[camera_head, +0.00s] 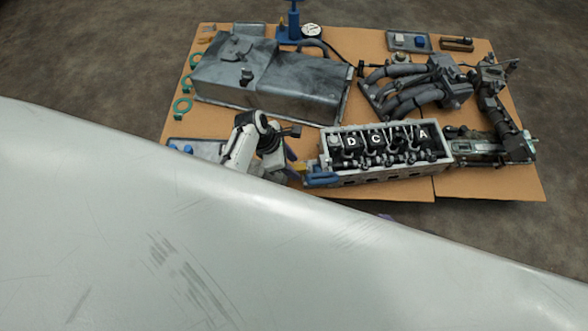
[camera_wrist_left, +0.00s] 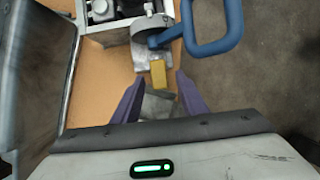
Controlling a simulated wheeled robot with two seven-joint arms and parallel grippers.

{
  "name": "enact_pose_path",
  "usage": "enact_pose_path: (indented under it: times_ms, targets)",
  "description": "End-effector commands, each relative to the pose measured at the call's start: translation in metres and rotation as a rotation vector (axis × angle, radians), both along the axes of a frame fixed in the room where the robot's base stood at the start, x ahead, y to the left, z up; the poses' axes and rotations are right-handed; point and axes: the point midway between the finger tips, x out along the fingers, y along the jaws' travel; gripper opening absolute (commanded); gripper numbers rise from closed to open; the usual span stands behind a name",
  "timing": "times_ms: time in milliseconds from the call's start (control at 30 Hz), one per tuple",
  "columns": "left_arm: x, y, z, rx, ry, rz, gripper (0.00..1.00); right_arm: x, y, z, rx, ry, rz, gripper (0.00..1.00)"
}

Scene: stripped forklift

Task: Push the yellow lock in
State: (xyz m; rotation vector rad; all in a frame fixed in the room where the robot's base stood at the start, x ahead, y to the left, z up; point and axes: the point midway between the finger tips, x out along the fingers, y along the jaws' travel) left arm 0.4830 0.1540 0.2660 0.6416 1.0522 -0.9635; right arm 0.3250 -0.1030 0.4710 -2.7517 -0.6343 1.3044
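The yellow lock (camera_wrist_left: 158,73) is a small block at the end of a grey metal piece, beside a blue handle (camera_wrist_left: 212,30). In the head view, the lock (camera_head: 299,167) is a small yellow patch at the left end of the engine block. My left gripper (camera_wrist_left: 159,88) has its two purple fingers apart, with the lock just ahead of the gap between their tips. I cannot tell whether they touch it. In the head view, my left gripper (camera_head: 291,158) is partly hidden behind its wrist.
The engine block (camera_head: 385,170), with lettered parts, lies on a cardboard sheet (camera_head: 345,115). A large grey metal cover (camera_head: 265,80) and hose assembly (camera_head: 410,85) lie behind. A big pale curved surface (camera_head: 150,220) blocks much of the foreground. Bare floor shows at the wrist view's right.

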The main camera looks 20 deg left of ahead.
Motion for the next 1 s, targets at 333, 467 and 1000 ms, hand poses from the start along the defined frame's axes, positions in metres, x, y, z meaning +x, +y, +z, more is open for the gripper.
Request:
enact_pose_path:
  times_ms: [333,467,1000]
  targets:
    - [0.003,-0.005,-0.014,0.001,-0.001,-0.001,0.39,0.002,0.007,0.004,0.024,-0.010,0.015,0.00]
    - [0.003,-0.005,-0.013,0.001,-0.001,-0.001,0.39,0.002,0.007,0.004,0.024,-0.010,0.015,0.00]
    - [0.002,0.000,-0.012,0.002,0.000,0.017,0.00,0.003,0.005,0.009,0.018,-0.015,0.012,0.00]
